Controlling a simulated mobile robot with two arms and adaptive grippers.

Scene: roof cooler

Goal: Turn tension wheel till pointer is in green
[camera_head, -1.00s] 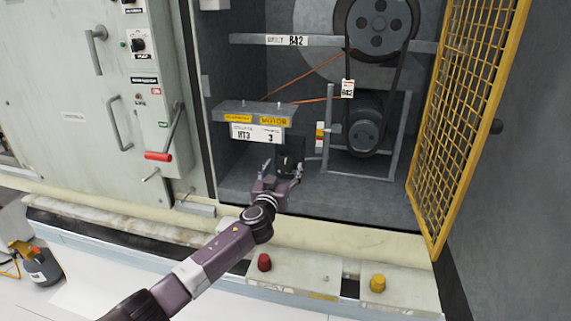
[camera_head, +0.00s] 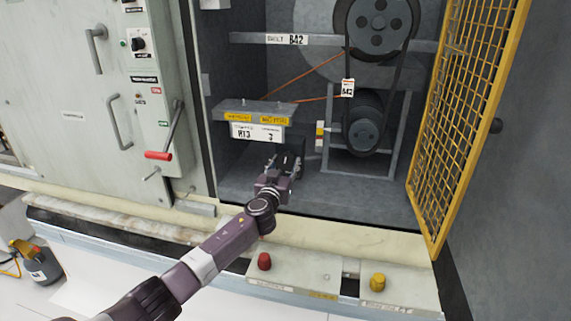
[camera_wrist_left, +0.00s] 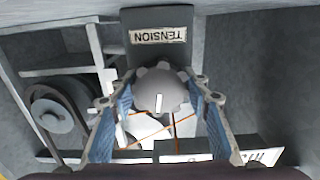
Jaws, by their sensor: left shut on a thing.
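In the head view the gripper hides most of the wheel. A small coloured strip (camera_head: 320,134), with yellow visible, stands beside the motor (camera_head: 365,133). It is too small to tell where a pointer sits. My right gripper is out of view.
A yellow mesh door (camera_head: 470,115) stands open at the right. A shelf with yellow labels (camera_head: 257,118) is just above the gripper. A red-handled lever (camera_head: 158,155) is at the left. Red (camera_head: 264,261) and yellow (camera_head: 377,282) knobs are on the front ledge.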

